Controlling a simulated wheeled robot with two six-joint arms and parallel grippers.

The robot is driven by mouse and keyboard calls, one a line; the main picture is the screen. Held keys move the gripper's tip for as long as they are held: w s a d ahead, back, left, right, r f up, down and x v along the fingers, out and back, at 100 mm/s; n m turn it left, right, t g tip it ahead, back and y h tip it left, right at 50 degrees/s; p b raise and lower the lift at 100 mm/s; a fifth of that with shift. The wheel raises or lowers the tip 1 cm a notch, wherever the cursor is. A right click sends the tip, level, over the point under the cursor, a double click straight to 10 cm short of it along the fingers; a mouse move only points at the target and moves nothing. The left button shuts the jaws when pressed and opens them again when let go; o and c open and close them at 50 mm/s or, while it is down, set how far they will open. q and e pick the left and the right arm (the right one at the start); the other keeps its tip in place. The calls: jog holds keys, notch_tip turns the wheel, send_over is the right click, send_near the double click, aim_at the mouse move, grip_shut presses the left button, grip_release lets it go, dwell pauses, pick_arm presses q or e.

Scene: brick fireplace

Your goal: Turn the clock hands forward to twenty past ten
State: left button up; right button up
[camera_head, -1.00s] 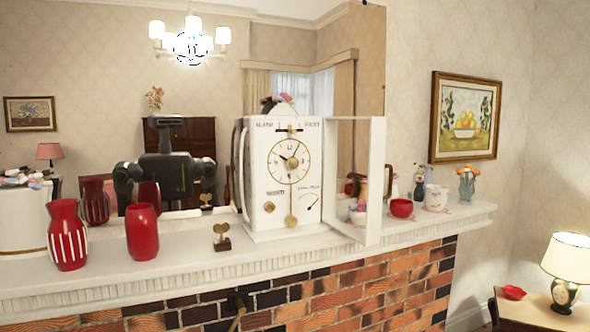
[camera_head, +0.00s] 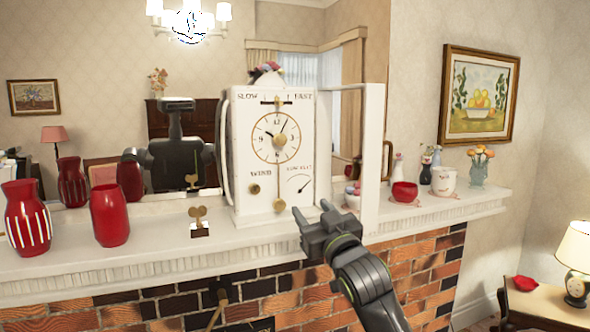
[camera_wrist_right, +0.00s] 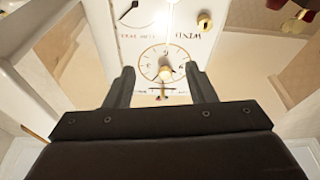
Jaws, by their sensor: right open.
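The white clock (camera_head: 300,180) stands on the mantel with its glazed door (camera_head: 372,160) swung open to the right. Its dial (camera_head: 277,137) has dark hands: a short one toward the upper left, near ten, and a longer one toward the upper right, near one. A brass pendulum bob (camera_head: 278,205) hangs below the dial. My right gripper (camera_head: 312,218) is open and empty, in front of the clock's lower right part. In the right wrist view the open fingers (camera_wrist_right: 160,78) frame the dial (camera_wrist_right: 163,62), which appears upside down. My left gripper is not in view.
A brass winding key (camera_head: 199,222) on a stand is left of the clock. Two red vases (camera_head: 110,214) stand farther left. A red bowl (camera_head: 404,191) and a white cup (camera_head: 443,180) are right of the open door. A mirror backs the mantel.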

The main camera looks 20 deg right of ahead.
jog(key=s+r+t+y, duration=0.1)
jog(key=s+r, duration=0.2)
jog(key=r, duration=0.3)
jog(key=p, duration=0.6)
send_near(281, 141)
jog(key=shift+n, duration=0.4)
jog(key=x, duration=0.6)
jog(key=shift+w+r, duration=0.25)
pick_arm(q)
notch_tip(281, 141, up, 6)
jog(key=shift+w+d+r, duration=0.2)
pick_arm(e)
jog(key=shift+x, duration=0.9)
